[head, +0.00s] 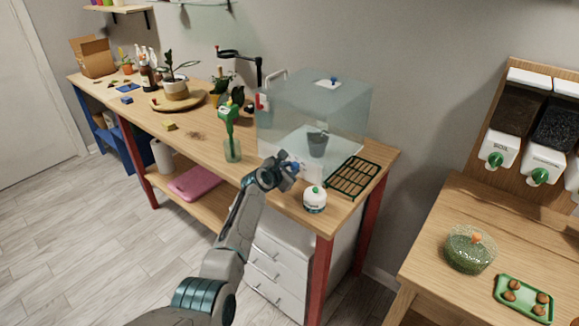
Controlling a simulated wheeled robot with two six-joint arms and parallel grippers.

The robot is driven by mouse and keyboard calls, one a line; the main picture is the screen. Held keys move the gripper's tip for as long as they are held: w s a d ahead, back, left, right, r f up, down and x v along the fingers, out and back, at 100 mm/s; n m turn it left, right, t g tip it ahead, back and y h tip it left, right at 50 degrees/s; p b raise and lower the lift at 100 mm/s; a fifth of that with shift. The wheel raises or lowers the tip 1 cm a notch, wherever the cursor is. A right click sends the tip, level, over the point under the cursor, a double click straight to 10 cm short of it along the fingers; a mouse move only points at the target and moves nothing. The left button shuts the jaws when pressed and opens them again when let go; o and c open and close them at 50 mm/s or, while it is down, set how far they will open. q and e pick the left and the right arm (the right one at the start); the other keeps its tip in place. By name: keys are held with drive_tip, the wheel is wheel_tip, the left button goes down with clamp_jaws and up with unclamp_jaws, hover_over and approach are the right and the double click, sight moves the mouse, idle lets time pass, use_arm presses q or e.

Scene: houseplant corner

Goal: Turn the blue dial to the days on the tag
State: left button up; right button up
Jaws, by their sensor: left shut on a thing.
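My left gripper (289,172) reaches up from the bottom to the front of the clear box (350,100) on the wooden bench. Its jaws are shut on the small blue dial (295,167) low on the front of that box. The fingers hide most of the dial, so its setting cannot be read. A small white patch shows just behind the gripper; I cannot tell whether it is the tag, and no number is legible. A dark grey pot (317,144) stands inside the box. My right gripper is out of view.
A green sprayer (232,140) stands to the left. Potted plants are further back. A second table (430,240) is at right.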

use_arm(q)
drive_tip(key=shift+s+d+f+m+t+y, duration=0.1)
drive_tip(key=shift+m+t+y, duration=0.3)
drive_tip(key=shift+m, duration=0.6)
drive_tip(key=shift+m+t+p, duration=0.3)
drive_tip(key=shift+m, duration=0.1)
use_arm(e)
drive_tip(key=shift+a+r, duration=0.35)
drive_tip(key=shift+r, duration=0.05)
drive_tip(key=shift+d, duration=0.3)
use_arm(q)
drive_tip(key=o, duration=1)
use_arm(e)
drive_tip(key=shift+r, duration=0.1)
